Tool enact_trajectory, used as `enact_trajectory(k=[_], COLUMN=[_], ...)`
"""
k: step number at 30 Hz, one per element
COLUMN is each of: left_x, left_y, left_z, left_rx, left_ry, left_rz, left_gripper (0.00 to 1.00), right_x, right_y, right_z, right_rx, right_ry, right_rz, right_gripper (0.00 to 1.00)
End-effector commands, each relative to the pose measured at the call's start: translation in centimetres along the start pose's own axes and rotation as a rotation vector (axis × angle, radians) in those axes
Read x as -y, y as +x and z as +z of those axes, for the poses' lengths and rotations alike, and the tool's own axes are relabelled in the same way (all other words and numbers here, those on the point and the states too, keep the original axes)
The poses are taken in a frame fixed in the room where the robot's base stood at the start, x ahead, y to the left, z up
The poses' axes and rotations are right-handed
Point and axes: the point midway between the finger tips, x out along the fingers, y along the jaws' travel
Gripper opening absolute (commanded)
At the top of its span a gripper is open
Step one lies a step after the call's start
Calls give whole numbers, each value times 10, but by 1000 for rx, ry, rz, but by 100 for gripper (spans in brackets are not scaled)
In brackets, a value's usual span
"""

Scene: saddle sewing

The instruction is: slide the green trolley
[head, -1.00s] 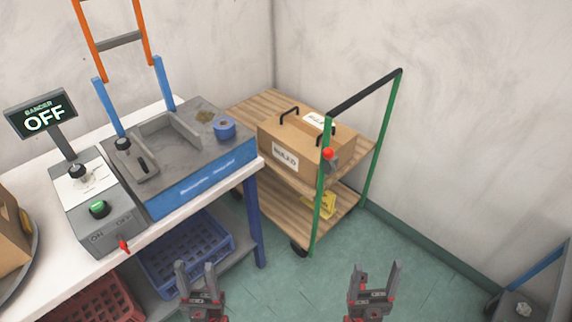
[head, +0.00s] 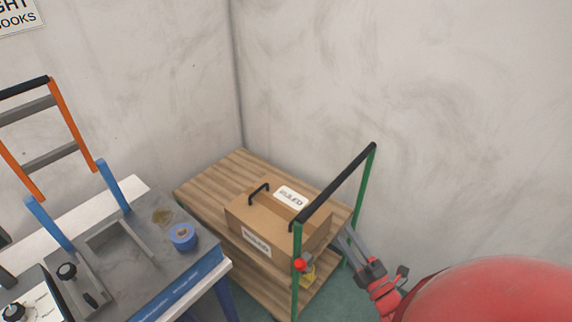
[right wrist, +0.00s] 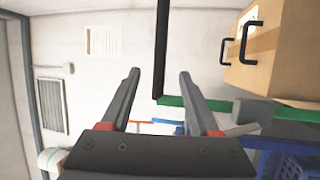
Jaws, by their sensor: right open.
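The green trolley (head: 298,262) stands in the corner, with wooden shelves, two green posts and a black handle bar (head: 338,185) across their tops. A cardboard box (head: 262,225) with black handles is on its upper shelf. My right gripper (head: 342,236) is open, below the handle bar and between the two posts as the head view sees it. In the right wrist view, the black bar (right wrist: 161,50) shows upright in the gap between the open fingers (right wrist: 158,76), seemingly beyond the tips. No grip on it shows. My left gripper is out of view.
A workbench with a blue-sided machine (head: 190,285) and a blue tape roll (head: 183,237) stands left of the trolley, close to it. Walls (head: 420,90) close in behind and to the right. A red knob (head: 299,265) sits by the near post.

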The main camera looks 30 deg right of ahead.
Motion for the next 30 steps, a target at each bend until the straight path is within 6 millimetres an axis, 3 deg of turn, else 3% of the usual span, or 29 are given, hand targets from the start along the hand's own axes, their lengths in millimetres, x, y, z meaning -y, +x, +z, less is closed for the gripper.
enact_trajectory(k=[5,21,24,30], left_x=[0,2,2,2], left_y=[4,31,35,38], left_z=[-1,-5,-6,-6], left_rx=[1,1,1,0], left_ry=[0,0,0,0], left_rz=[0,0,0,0], left_gripper=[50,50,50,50], right_x=[2,2,2,5], right_y=[9,131,150,168], right_z=[7,7,6,8], right_rx=[18,13,12,15], right_ry=[-32,-29,-27,-27], right_rz=[-27,-24,-22,-25], right_gripper=[62,62,62,62])
